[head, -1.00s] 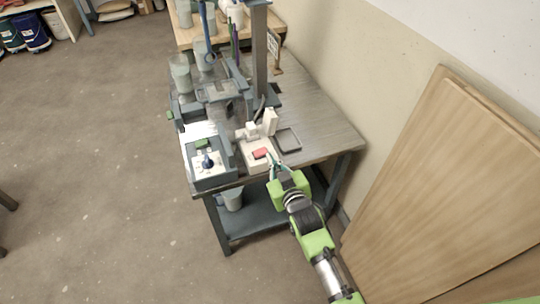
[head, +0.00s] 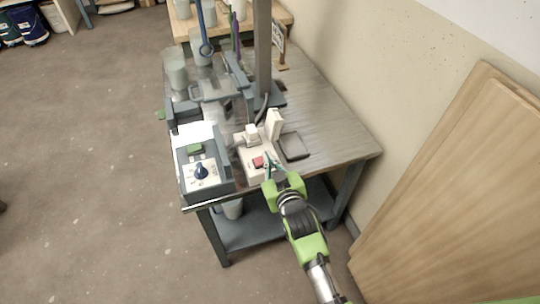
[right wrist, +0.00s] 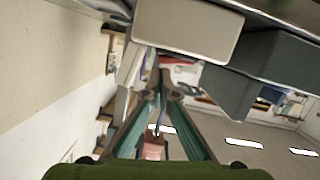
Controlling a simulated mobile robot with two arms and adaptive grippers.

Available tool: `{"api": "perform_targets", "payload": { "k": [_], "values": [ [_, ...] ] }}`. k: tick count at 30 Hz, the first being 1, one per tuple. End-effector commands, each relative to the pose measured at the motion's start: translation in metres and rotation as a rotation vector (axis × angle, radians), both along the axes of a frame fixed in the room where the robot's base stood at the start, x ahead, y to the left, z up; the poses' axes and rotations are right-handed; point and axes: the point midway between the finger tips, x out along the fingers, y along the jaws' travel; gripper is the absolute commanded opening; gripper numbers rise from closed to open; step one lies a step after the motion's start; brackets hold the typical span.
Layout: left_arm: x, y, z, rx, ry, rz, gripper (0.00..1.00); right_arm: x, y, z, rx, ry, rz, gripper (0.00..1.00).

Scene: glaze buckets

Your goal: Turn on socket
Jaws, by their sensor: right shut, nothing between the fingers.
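The white socket block (head: 256,172) sits on the table near its front edge, with a red rocker switch (head: 258,162) on top. Its pale end face (right wrist: 187,28) seems to fill the upper middle of the right wrist view, with a bit of red (right wrist: 178,61) just below it. My right gripper (head: 268,160) is shut and empty, its green fingertips just right of the red switch. In the right wrist view the fingertips (right wrist: 160,82) meet close to the block. I cannot tell whether they touch the switch, nor its on or off state. My left gripper is not in view.
White plugs (head: 272,125) stand at the block's back. A grey post (head: 262,50) rises behind. Wooden boards (head: 450,190) lean on the right wall.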

Motion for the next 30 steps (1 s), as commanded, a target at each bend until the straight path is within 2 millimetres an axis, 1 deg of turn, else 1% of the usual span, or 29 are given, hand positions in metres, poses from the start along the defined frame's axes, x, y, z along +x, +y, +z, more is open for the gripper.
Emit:
{"api": "perform_targets", "payload": {
  "k": [1,4,11,15,17,23,26,30],
  "values": [
    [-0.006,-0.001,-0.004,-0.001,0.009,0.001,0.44,-0.001,0.001,-0.003,0.000,-0.001,0.000,0.00],
    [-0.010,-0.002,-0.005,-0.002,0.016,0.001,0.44,-0.001,0.001,-0.003,0.001,-0.002,0.000,0.00],
    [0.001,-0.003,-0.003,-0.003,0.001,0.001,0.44,-0.001,0.001,-0.002,0.001,-0.001,0.000,0.00],
    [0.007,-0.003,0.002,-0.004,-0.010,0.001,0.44,0.000,-0.001,-0.006,0.057,0.019,0.003,0.00],
    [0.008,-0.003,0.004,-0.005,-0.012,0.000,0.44,0.000,-0.002,-0.009,0.097,0.032,0.003,0.00],
    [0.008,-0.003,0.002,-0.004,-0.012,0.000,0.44,0.000,-0.002,-0.010,0.093,0.031,0.001,0.00],
    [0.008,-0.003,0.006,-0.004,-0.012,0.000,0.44,0.001,-0.002,-0.006,0.092,0.030,0.002,0.00],
    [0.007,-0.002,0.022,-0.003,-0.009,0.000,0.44,0.005,-0.004,0.011,0.093,0.027,0.001,0.00]
  ]
}}
